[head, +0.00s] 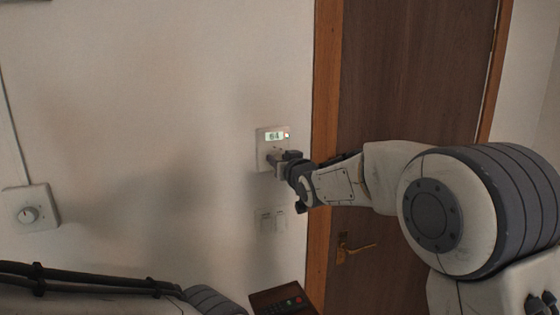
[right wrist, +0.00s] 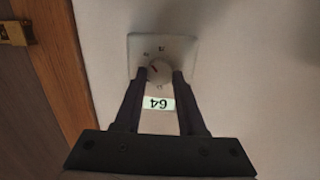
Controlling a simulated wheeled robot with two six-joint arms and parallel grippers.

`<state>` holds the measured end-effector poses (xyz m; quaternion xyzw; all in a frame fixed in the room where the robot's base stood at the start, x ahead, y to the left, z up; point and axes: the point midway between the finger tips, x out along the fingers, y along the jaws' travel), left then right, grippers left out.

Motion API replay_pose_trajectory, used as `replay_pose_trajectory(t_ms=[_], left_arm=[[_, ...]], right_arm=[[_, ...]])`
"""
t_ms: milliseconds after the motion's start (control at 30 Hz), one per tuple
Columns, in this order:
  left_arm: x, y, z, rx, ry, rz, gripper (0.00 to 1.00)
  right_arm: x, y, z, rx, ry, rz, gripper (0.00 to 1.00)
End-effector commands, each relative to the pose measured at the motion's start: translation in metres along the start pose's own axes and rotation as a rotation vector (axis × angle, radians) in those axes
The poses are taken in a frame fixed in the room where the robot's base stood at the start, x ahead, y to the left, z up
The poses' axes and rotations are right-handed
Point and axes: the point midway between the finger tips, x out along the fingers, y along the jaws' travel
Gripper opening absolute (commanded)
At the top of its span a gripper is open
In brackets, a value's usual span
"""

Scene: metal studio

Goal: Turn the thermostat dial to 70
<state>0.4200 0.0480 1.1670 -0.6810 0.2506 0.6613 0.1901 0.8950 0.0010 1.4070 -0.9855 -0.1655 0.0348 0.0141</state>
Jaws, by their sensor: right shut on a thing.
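The thermostat is a pale square plate (head: 261,137) on the wall left of the door. Its lit green display (head: 274,136) reads 64. The display also shows upside down in the right wrist view (right wrist: 158,103). The round dial (right wrist: 159,71) has a small red mark and printed marks around it. My right gripper (head: 279,161) is at the plate, its fingers on either side of the dial and shut on it. In the head view the gripper hides the dial. My left gripper is out of view; only part of my left arm shows at the lower left.
A light switch (head: 270,220) is just below the thermostat. Another dial plate (head: 31,208) is on the wall at the left. A brown door (head: 412,90) with a brass handle (head: 352,249) is at the right.

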Motion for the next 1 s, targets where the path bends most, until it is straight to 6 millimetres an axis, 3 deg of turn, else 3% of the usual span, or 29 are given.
replay_pose_trajectory(t_ms=[133, 167, 200, 233, 667, 1000], left_arm=[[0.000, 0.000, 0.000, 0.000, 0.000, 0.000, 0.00], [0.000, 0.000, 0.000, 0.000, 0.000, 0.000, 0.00], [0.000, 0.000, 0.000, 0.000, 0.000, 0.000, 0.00], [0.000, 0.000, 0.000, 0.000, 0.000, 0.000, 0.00], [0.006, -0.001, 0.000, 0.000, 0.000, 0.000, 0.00], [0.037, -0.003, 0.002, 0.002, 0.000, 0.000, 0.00]], right_arm=[[0.000, 0.001, -0.001, 0.000, 0.001, 0.002, 0.00], [0.000, 0.001, -0.001, 0.000, 0.001, 0.002, 0.47], [0.000, 0.001, -0.001, 0.000, 0.001, 0.002, 0.62], [0.000, 0.001, -0.001, 0.000, 0.001, 0.002, 0.70], [-0.008, 0.000, 0.001, -0.001, 0.001, 0.000, 0.70], [-0.069, 0.001, 0.002, 0.000, 0.004, 0.001, 0.70]])
